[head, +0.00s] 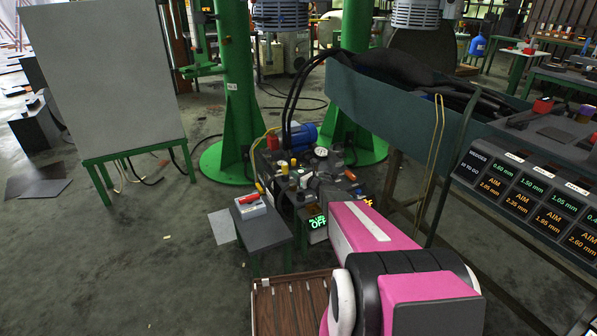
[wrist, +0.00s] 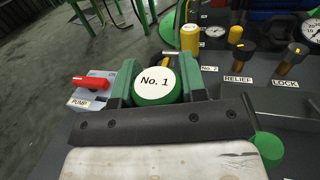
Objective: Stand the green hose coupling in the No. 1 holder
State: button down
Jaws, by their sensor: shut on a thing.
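In the wrist view my gripper (wrist: 156,76) has its two fingers closed on a round green piece with a white face marked "No. 1" (wrist: 154,98), which I take to be the green hose coupling. I see it end-on between the fingers, above or at the dark panel (wrist: 218,95). Its lower end and the No. 1 holder are hidden, so I cannot tell whether it is seated. In the head view my pink arm reaches to the bench (head: 287,205) and covers the gripper and coupling.
A red-handled pump switch (wrist: 92,82) is left of the gripper. A yellow post (wrist: 190,38) near the "No. 2" label, the RELIEF knob (wrist: 241,58) and the LOCK knob (wrist: 290,58) stand beyond and right. Another green round part (wrist: 268,149) shows at lower right.

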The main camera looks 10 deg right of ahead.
jog(key=shift+f, duration=1.3)
jog(key=shift+f, duration=1.95)
dwell(0.5)
jog(key=c, duration=0.6)
grip_release()
jog(key=v, duration=1)
jog(key=shift+s+d, duration=0.2)
jog(key=shift+s, duration=0.15)
